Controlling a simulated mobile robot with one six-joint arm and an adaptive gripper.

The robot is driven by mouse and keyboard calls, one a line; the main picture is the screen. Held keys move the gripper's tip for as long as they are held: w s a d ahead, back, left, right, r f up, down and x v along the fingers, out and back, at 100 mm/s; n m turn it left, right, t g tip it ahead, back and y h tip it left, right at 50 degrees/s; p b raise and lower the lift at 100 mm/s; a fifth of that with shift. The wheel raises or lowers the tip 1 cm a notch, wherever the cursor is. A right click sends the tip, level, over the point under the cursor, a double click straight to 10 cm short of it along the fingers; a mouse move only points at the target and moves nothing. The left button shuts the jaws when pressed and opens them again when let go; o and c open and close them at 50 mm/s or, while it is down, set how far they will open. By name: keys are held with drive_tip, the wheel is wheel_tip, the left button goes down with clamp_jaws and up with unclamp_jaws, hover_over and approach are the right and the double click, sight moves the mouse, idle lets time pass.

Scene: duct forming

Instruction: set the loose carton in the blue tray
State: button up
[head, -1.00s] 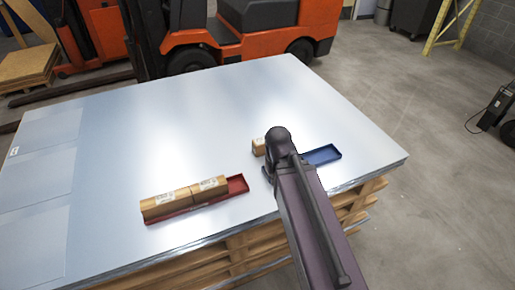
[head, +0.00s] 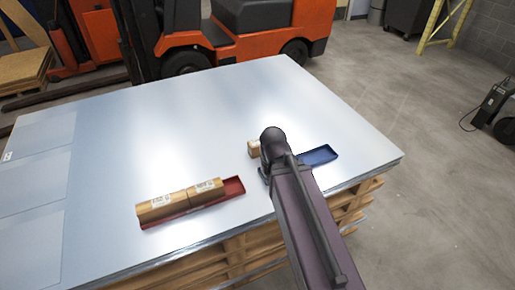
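The loose carton (head: 253,149) is a small brown box on the metal sheet, just left of the end of my arm and partly hidden behind it. The blue tray (head: 319,157) lies on the sheet to the right of my arm. My gripper is hidden behind the dark end of my arm, between the carton and the tray in the picture. I cannot see its fingers or whether it touches the carton.
A red tray (head: 235,187) with two brown cartons (head: 180,200) in it lies near the front edge of the sheet, its right end bare. The metal sheet (head: 200,110) rests on wooden pallets (head: 235,250). An orange forklift (head: 260,35) stands behind. The sheet's middle is clear.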

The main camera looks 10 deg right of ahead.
drive_tip(key=o, duration=0.7)
drive_tip(key=shift+w, duration=0.35)
drive_tip(key=shift+c, duration=0.2)
drive_tip(key=o, duration=0.6)
drive_tip(key=w+m, duration=0.1)
drive_tip(key=w, duration=0.1)
drive_tip(key=shift+w+d+f, duration=0.1)
drive_tip(key=shift+w, duration=0.2)
drive_tip(key=m+b, duration=0.2)
drive_tip(key=m, duration=1.2)
hover_over(258, 142)
drive_tip(key=shift+s+f, duration=0.2)
drive_tip(key=shift+f, duration=0.5)
drive_tip(key=shift+w+d+m, duration=0.1)
drive_tip(key=shift+w+m, duration=0.2)
